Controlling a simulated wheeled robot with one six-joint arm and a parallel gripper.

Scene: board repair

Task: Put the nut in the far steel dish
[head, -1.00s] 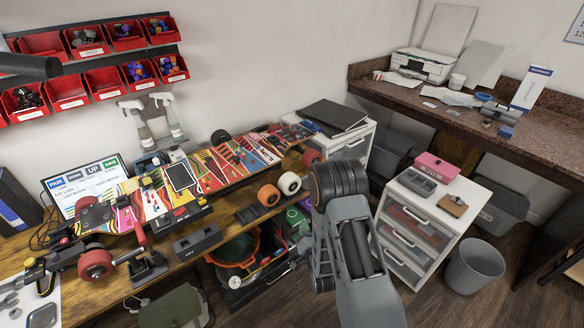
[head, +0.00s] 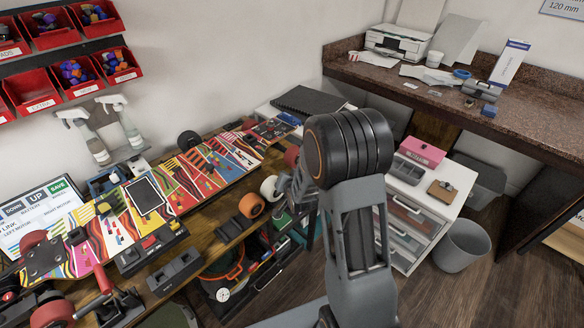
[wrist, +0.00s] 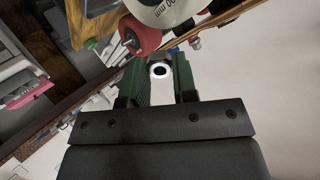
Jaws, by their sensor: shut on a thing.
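My gripper (wrist: 160,80) shows in the wrist view with its green fingers closed around a small pale ring with a dark centre, the nut (wrist: 160,71). The nut is held between the fingertips, clear of any surface that I can make out. In the head view my arm's black joint and grey link stand in front of the bench's right part and hide most of the gripper. I cannot make out a steel dish in either view now.
A patterned skateboard deck (head: 203,163) lies on the wooden bench. An orange wheel (head: 251,205) sits near its front edge. A white drawer unit (head: 447,205) and a grey bin (head: 461,246) stand right. A red wheel (wrist: 139,36) is close to my gripper in the wrist view.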

